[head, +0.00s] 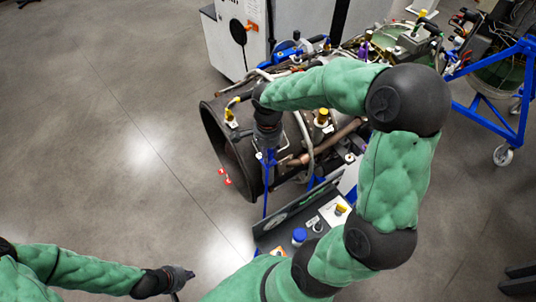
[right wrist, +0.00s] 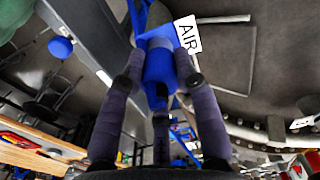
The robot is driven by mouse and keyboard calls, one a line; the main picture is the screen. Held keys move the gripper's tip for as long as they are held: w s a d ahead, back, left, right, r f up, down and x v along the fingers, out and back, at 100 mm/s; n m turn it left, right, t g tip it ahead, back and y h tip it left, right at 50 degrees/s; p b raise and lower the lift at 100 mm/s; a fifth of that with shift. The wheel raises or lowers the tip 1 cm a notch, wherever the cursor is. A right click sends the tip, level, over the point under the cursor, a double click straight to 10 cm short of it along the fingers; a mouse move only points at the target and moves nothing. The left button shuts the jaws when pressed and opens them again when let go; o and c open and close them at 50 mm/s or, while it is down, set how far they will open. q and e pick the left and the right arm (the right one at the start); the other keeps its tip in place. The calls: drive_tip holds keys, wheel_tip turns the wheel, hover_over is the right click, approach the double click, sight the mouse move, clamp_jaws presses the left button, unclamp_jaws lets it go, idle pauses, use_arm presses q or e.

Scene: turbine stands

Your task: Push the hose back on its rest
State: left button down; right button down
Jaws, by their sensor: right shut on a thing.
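My right gripper (right wrist: 162,72) is shut on a blue piece (right wrist: 158,42), which I take to be the hose or its fitting. A white tag reading AIR (right wrist: 188,34) is beside it. In the head view my right gripper (head: 268,146) points down at the near side of the turbine engine (head: 238,165), by its wide dark open end. The black wrist and my green arm hide much of the engine. I cannot make out the hose's rest for sure. My left gripper (head: 180,277) is low at the left, over bare floor, away from the engine; its fingers are too small to judge.
A dark tray (head: 268,243) in front of the engine carries a blue-capped container (head: 299,236) and small parts. A blue stand frame (head: 490,115) on castors is at the right. A white cabinet (head: 226,45) stands behind. The floor at left is clear.

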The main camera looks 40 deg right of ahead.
drive_tip(key=shift+r+p, duration=0.45)
drive_tip(key=shift+r, duration=0.3)
drive_tip(key=shift+r+p, duration=0.9)
drive_tip(key=shift+r, duration=0.45)
wheel_tip(320, 180, up, 8)
drive_tip(key=p, duration=0.5)
